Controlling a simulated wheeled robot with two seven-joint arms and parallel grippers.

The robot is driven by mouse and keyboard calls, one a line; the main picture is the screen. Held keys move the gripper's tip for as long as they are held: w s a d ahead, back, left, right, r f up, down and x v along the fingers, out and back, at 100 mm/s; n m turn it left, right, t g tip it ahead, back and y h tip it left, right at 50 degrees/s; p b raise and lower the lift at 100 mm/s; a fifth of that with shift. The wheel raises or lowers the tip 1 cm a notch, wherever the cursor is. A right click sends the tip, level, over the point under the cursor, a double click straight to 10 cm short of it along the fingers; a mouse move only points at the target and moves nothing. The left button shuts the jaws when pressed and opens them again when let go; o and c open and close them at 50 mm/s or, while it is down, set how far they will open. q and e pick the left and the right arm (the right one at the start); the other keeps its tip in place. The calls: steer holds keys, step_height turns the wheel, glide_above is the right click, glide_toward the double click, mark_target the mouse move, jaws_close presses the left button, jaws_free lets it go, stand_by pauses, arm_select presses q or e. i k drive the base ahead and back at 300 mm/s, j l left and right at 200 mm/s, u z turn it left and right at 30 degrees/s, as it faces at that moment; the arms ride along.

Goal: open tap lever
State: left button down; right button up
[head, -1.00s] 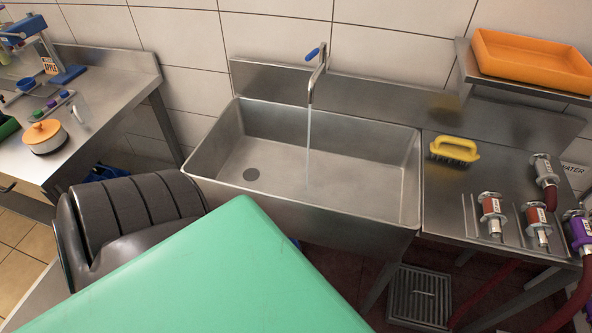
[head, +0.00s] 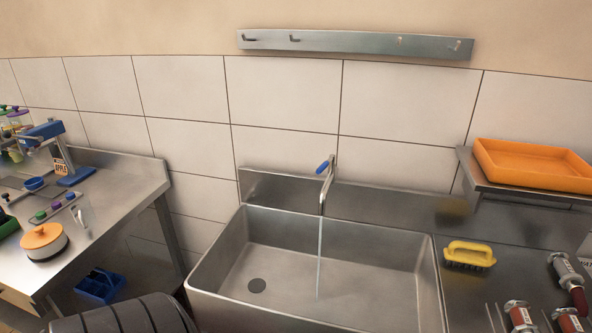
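A metal tap (head: 327,186) stands at the back wall of a steel sink (head: 225,240). Its blue lever (head: 322,167) sits at the top and points to the left. A thin stream of water (head: 319,255) falls from the spout into the sink basin. Neither of my grippers is in view.
A yellow brush (head: 469,255) and several red-bodied metal couplings (head: 522,318) lie on the counter right of the sink. An orange tray (head: 530,163) rests on a shelf above it. A steel table at left holds an orange-lidded pot (head: 44,243) and a blue stand (head: 75,177).

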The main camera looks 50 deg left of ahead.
mark_target(331, 161)
steer(key=k+j, duration=0.1)
steer(key=j, duration=0.35)
steer(key=k+j, duration=0.1)
steer(key=j, duration=0.35)
steer(key=k+j, duration=0.1)
steer(key=j, duration=0.35)
steer(key=u, duration=0.05)
